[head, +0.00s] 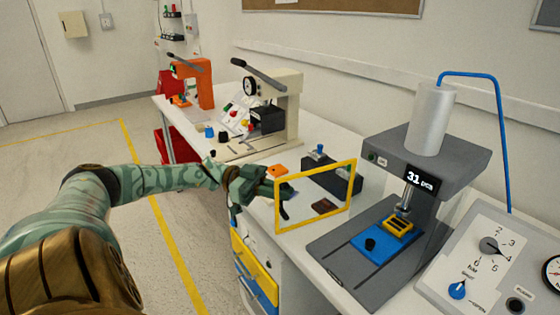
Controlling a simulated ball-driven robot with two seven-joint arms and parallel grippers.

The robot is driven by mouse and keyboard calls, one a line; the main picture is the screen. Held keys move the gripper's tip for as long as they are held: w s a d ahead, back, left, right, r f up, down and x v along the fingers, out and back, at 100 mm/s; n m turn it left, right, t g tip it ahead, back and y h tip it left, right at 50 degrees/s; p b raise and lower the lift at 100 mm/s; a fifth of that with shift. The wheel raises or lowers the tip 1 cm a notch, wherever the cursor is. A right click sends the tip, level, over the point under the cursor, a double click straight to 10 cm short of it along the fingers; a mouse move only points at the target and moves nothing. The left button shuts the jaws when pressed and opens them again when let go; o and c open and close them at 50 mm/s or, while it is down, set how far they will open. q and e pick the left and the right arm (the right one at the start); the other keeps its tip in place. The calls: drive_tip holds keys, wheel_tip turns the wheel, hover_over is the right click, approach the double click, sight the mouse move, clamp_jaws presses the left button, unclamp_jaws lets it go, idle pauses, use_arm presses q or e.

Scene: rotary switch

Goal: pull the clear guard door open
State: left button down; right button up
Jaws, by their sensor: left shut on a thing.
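The clear guard door (335,223) is a see-through panel in a yellow frame. It stands upright to the left of the grey press (436,158), and the front of the press is uncovered. My left gripper (277,188) is at the door's left edge, shut on the door there. The fingers are dark and partly overlap the frame, so the exact grip is hard to see. My right gripper is not in view.
A blue fixture (371,243) with a yellow part (398,228) sits on the press base. A control panel (490,262) with knobs is at the right. Beige (284,112) and orange (203,85) presses stand farther back on the bench. Floor at left is clear.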

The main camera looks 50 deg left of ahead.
use_arm(q)
drive_tip(key=c, duration=1.8)
unclamp_jaws()
drive_tip(key=shift+w+d, duration=0.1)
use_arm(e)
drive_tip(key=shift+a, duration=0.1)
